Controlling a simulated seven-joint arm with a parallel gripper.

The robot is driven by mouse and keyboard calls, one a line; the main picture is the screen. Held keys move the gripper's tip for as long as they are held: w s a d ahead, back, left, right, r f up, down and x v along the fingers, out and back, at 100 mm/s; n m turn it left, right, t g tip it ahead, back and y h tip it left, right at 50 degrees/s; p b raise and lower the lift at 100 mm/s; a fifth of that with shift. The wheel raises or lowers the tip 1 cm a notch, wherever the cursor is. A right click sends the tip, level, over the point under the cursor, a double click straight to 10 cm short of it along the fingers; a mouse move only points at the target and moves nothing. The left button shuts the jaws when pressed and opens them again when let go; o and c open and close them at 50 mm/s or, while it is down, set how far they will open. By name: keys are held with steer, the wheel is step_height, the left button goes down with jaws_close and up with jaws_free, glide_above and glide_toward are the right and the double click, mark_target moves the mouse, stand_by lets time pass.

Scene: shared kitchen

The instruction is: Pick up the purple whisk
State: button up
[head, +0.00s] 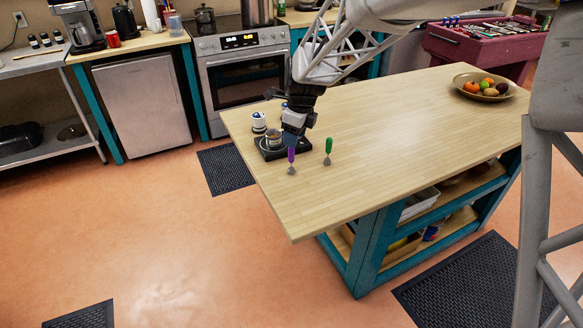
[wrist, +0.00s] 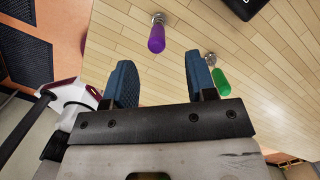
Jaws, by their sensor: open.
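The purple whisk (head: 291,160) stands upright near the left end of the wooden island top, its purple handle up and its metal end down. It also shows in the wrist view (wrist: 157,39), ahead of the jaws and between their lines. A green-handled utensil (head: 328,148) stands to its right; in the wrist view it (wrist: 220,81) is beside the right fingertip. My gripper (head: 293,135) is just above and behind the purple handle in the head view. In the wrist view its two blue fingers (wrist: 159,75) are apart with nothing between them.
A black tray (head: 270,155) with a metal cup and a white-labelled jar (head: 259,122) stand close behind the whisk. A fruit bowl (head: 484,87) sits at the far right of the island. The middle of the island top (head: 400,120) is clear.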

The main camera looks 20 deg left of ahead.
mark_target(290, 154)
steer(key=shift+a+f, duration=0.2)
steer(key=shift+f, duration=0.95)
steer(key=shift+s+a+f, duration=0.1)
steer(key=shift+a+f, duration=0.15)
steer(key=shift+f, duration=1.05)
steer(key=shift+s+a+f, duration=0.1)
steer(key=shift+a+f, duration=0.1)
steer(key=shift+f, duration=1.05)
jaws_close()
steer(key=shift+r, duration=0.2)
